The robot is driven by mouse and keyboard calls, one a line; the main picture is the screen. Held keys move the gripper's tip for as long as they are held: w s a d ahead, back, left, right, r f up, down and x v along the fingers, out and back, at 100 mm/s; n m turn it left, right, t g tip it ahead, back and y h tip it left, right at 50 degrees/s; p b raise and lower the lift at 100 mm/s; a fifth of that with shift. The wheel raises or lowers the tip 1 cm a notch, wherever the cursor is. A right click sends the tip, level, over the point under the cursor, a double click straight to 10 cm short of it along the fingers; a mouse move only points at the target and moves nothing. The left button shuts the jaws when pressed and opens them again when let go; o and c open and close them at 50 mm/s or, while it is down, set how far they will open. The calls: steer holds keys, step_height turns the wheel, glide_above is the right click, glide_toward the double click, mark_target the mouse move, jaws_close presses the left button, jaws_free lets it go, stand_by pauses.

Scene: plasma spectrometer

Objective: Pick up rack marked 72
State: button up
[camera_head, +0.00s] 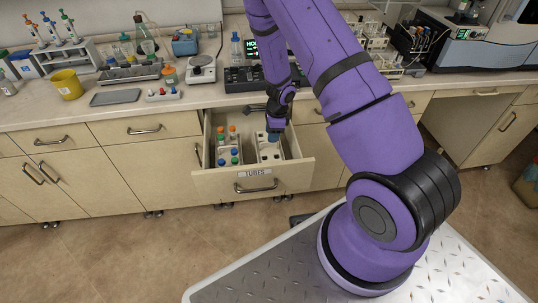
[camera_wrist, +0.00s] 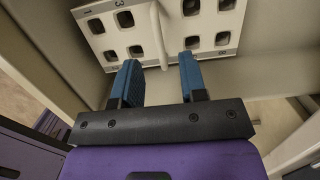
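A white rack with square holes (camera_wrist: 123,28) lies in the open drawer, seen from above in the wrist view. A raised white handle (camera_wrist: 158,38) crosses its middle. The small dark marks near its top edge do not clearly read 72. My gripper (camera_wrist: 159,82) is open, with blue finger pads apart on either side of the handle's line and a gap between them. In the head view my gripper (camera_head: 273,135) points down into the right part of the drawer, over the white rack (camera_head: 268,153), and hides part of it.
The drawer (camera_head: 215,184) labelled TUBES is pulled out; its walls enclose the rack. Left of the rack are racks with orange-, blue- and green-capped tubes (camera_head: 228,150). The counter (camera_head: 30,112) above holds a scale (camera_head: 201,70), a yellow cup (camera_head: 67,84) and other lab items.

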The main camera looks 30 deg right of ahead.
mark_target(269, 150)
steer(key=f, duration=0.3)
steer(key=a+f, duration=0.1)
steer(key=shift+w+f, duration=0.25)
steer(key=shift+f, duration=0.15)
jaws_close()
